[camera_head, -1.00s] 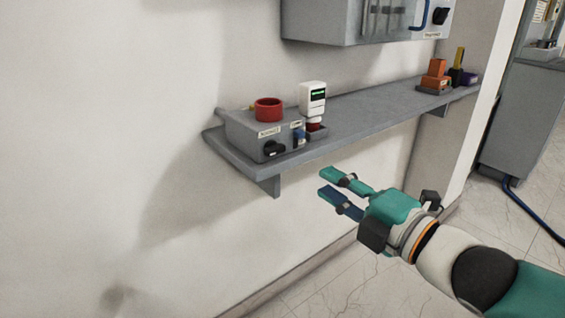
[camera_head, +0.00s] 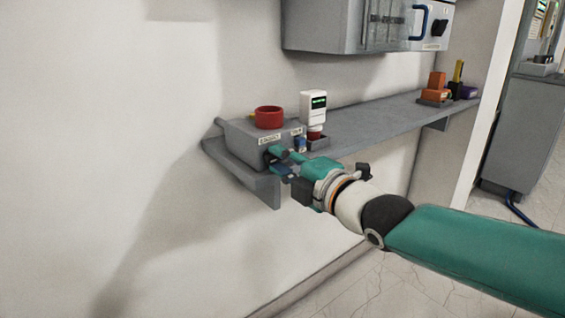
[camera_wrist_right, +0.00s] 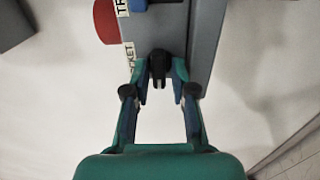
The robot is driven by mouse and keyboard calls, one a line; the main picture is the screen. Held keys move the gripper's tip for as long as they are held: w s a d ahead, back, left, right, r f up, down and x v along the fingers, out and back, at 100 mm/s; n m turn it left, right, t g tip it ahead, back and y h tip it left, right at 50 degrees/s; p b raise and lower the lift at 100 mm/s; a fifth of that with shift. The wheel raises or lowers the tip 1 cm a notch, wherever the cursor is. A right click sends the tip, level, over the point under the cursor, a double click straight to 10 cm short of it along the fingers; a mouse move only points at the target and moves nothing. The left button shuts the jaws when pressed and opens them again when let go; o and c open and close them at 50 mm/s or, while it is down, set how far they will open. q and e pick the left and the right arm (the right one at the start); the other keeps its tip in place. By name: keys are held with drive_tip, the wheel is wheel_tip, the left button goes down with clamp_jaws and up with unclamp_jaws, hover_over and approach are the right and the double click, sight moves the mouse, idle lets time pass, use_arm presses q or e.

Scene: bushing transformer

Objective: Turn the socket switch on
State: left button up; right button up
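The grey socket box (camera_head: 246,135) stands at the left end of the wall shelf, with a red ring on top. Its black rotary switch (camera_wrist_right: 158,66) shows in the right wrist view beside a label partly reading "KET". My right gripper (camera_head: 276,161) is at the box's front face in the head view, and its fingers hide the switch there. In the right wrist view the fingers of my right gripper (camera_wrist_right: 159,75) are apart, one on each side of the switch, with small gaps visible. Whether they touch it is unclear. My left gripper is not in view.
The grey shelf (camera_head: 365,123) runs right along the wall. A white device with a green display (camera_head: 313,106) stands just right of the box. Orange blocks (camera_head: 435,87) sit at the shelf's far end. A grey cabinet (camera_head: 340,25) hangs above. Space below the shelf is clear.

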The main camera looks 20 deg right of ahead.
clamp_jaws()
drive_tip(key=shift+f+m, duration=0.1)
drive_tip(key=shift+m, duration=1.5)
drive_tip(key=m+p, duration=0.1)
drive_tip(key=m, duration=0.6)
drive_tip(key=m+p, duration=0.2)
drive_tip(key=m, duration=0.5)
drive_tip(key=shift+f+m, duration=0.2)
drive_tip(key=shift+m, duration=0.2)
